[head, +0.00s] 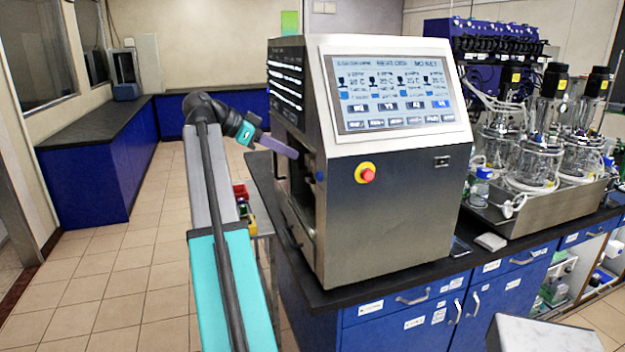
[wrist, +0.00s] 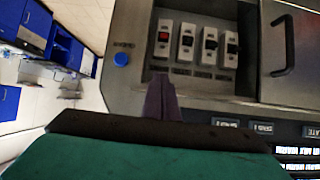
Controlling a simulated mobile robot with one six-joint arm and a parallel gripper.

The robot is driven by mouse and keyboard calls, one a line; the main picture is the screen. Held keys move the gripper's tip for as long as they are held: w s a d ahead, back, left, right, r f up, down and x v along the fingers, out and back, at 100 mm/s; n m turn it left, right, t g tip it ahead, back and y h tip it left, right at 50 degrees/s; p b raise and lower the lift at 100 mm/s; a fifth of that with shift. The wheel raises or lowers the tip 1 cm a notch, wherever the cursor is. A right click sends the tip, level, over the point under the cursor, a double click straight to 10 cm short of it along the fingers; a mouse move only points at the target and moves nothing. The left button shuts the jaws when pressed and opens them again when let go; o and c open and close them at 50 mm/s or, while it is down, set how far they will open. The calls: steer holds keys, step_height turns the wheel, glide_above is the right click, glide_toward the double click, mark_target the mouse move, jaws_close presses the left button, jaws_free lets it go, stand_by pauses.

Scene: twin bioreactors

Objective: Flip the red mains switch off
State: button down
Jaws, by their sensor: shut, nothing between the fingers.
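The red mains switch (wrist: 163,37) is the leftmost of a row of switches in a recessed panel, in the wrist view. The other switches beside it have black rockers. My gripper (wrist: 160,82) is shut and empty, its purple fingers pointing at the panel. Their tips show just below the red switch in the picture; I cannot tell whether they touch anything. In the head view my gripper (head: 293,152) reaches the left side of the steel control cabinet (head: 400,220). The switches are hidden in that view.
A blue round knob (wrist: 121,59) sits left of the switches, and a door handle (wrist: 284,45) is to their right. On the cabinet front is a red emergency stop button (head: 367,174). Glass bioreactor vessels (head: 538,160) stand to the right. The tiled floor (head: 120,250) at left is clear.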

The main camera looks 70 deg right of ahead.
steer(key=shift+f, duration=0.1)
steer(key=p+x, duration=0.3)
steer(key=x, duration=0.6)
steer(key=shift+s+d+f, duration=0.15)
steer(key=shift+s+f, duration=0.05)
steer(key=shift+s, duration=0.15)
steer(key=shift+w+a+f+p, duration=0.1)
steer(key=shift+w+f+p, duration=0.1)
steer(key=shift+f, duration=0.45)
steer(key=shift+w+a+f+p, duration=0.1)
steer(key=shift+w+f+p, duration=0.1)
steer(key=shift+f, duration=0.45)
steer(key=shift+w+a+f+p, duration=0.1)
steer(key=shift+w+f+p, duration=0.1)
steer(key=shift+f, duration=0.5)
steer(key=shift+s+f, duration=0.1)
steer(key=shift+s, duration=0.1)
steer(key=shift+b, duration=0.45)
